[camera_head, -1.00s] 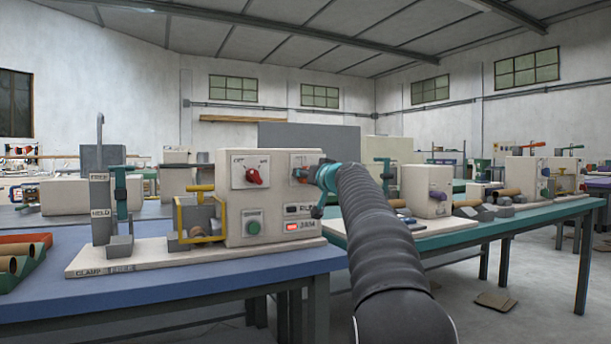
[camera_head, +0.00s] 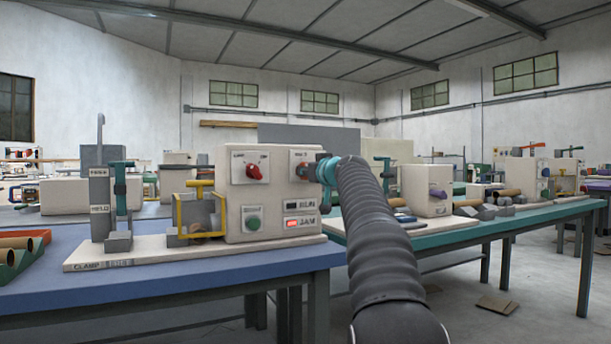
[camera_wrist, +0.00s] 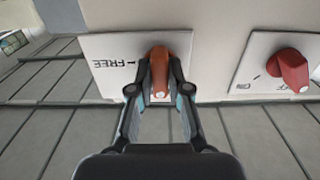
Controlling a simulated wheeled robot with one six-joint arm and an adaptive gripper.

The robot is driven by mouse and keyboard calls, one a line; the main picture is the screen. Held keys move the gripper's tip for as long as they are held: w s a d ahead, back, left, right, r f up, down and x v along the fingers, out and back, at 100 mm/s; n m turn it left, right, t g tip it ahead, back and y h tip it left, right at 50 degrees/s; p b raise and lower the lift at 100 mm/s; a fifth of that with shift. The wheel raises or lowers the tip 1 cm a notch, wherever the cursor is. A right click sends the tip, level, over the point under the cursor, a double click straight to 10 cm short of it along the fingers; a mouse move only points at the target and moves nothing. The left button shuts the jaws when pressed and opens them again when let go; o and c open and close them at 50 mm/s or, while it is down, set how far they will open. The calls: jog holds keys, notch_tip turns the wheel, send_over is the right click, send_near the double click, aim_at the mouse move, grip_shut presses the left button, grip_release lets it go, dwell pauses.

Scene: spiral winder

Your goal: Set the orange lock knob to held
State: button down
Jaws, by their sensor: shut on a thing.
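The orange lock knob (camera_wrist: 159,68) sits on a white plate (camera_wrist: 105,58) on the machine's front. In the wrist view my gripper (camera_wrist: 159,88) has one finger on each side of the knob's grip and is shut on it. The word FREE and a short mark show upside down left of the knob. The knob's grip runs up and down in this picture, not toward FREE. No HELD label can be read on this plate. In the head view my gripper (camera_head: 316,172) reaches the upper right of the cream machine box (camera_head: 270,205) and partly covers the plate.
A red knob (camera_wrist: 290,70) is on a neighbouring plate, close beside my gripper; it also shows in the head view (camera_head: 254,172). Below it are a green button (camera_head: 253,223) and a lit red lamp (camera_head: 292,223). A yellow guard frame (camera_head: 178,215) stands left of the box.

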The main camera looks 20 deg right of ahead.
jog(key=c, duration=1.1)
grip_release()
jog(key=shift+s, duration=0.15)
jog(key=s, duration=1.1)
jog(key=shift+s+d, duration=0.2)
jog(key=shift+s, duration=0.2)
